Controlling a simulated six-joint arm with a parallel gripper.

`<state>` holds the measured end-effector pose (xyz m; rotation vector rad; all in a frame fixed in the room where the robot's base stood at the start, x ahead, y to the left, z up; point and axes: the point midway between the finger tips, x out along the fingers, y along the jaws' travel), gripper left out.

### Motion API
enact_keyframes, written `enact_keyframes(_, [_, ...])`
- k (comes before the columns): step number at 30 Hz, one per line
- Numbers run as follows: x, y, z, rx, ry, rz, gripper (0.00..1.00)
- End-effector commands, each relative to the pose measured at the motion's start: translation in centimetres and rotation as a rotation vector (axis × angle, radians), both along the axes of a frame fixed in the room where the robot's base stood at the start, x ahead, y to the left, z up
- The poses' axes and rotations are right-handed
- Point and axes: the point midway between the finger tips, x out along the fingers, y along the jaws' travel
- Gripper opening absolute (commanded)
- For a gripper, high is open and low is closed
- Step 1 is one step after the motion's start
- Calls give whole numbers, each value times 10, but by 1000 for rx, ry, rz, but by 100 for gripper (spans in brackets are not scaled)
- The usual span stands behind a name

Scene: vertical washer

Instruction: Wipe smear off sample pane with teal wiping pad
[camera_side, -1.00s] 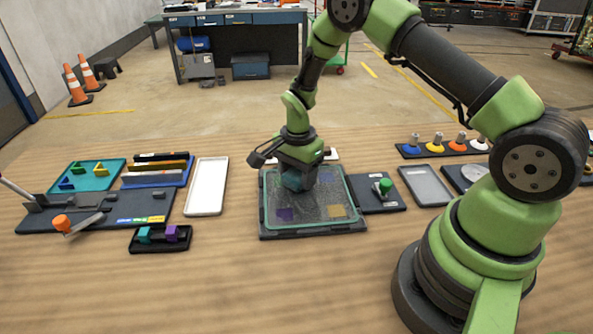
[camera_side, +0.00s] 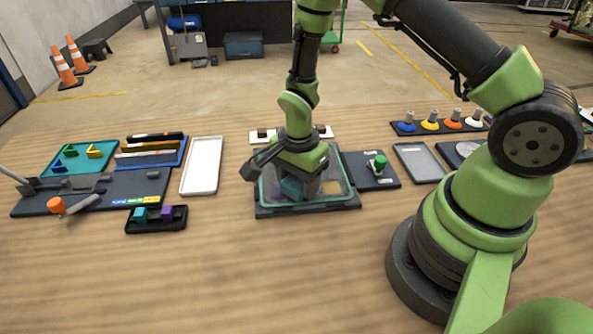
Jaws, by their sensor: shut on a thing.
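The sample pane (camera_side: 338,189) is a glassy panel with a teal rim in a dark frame, lying flat on the table at the middle of the side view. My gripper (camera_side: 293,180) is over the left-centre part of the pane, pointing down. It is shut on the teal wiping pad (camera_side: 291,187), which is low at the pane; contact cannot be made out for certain. A yellowish patch (camera_side: 332,188) shows at the right of the pane and a purplish patch (camera_side: 275,190) shows at the left, partly behind the gripper. I cannot make out the smear.
A dark plate with a green knob (camera_side: 377,164) adjoins the pane on the right. A white tray (camera_side: 201,166) stands to the left, and a black holder (camera_side: 156,226) with teal and purple blocks is at front left. The front table is clear.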

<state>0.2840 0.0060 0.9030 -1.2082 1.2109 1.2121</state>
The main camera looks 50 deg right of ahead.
Motion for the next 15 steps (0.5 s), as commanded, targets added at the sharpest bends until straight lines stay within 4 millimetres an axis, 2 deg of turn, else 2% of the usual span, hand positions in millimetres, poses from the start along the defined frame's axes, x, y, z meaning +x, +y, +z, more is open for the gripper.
enact_keyframes(15, [36,-36,0,0,-4,-3,30])
